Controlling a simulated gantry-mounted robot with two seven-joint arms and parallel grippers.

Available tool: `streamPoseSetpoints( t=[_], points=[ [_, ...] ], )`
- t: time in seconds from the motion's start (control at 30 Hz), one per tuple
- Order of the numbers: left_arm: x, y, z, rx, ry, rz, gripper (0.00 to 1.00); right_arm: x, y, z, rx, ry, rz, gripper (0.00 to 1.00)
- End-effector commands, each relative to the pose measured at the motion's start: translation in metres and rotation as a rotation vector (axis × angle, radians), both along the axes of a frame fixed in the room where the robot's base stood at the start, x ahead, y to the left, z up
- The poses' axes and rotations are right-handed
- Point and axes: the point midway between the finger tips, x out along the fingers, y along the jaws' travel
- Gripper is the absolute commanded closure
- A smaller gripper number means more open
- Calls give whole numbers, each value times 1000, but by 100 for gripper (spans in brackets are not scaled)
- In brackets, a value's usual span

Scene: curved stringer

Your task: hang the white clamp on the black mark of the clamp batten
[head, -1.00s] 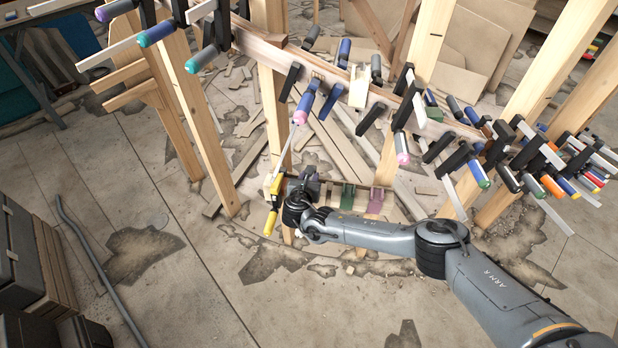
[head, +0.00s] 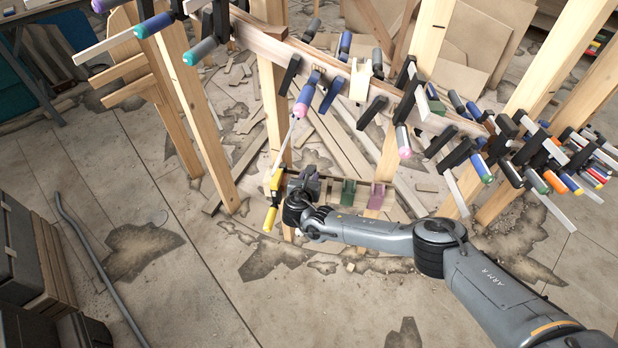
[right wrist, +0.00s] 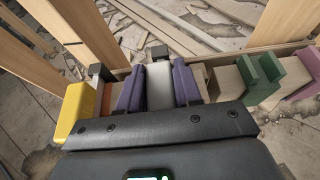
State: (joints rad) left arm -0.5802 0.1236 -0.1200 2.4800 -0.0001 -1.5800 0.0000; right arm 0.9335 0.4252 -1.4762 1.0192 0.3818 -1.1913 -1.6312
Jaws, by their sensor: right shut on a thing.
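My right gripper (head: 308,185) is low at the left end of a lower wooden rail (head: 330,184). In the right wrist view two purple pieces (right wrist: 129,90), which look like its fingers, stand on either side of a white bar (right wrist: 158,85) with a dark end; this appears to be part of the white clamp. Most of the clamp is hidden by the gripper. A dark-topped block (right wrist: 100,73) stands just left of the purple pieces; I cannot tell whether it is the black mark. My left gripper is not in view.
A yellow clamp (head: 270,218) hangs close left of my right gripper. Green (right wrist: 262,80) and mauve (right wrist: 302,88) brackets sit along the rail to the right. Above, a wooden batten (head: 330,74) carries many clamps between upright posts.

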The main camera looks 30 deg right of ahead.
Motion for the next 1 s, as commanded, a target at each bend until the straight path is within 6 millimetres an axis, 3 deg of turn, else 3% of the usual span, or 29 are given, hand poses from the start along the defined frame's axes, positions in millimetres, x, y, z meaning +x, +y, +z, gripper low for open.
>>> streamPoseSetpoints(
  t=[0.67, 0.7, 0.9, 1.0],
  points=[
    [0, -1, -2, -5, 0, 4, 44, 1, 0, -9, 1, -4, 0, 100],
    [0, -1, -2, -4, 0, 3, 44, 1, 0, -9, 1, -4, 0, 65],
    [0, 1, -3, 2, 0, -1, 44, 0, 0, -9, 0, -1, 0, 36],
    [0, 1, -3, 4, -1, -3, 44, 0, 0, -10, 0, -1, 0, 36]
  ],
)
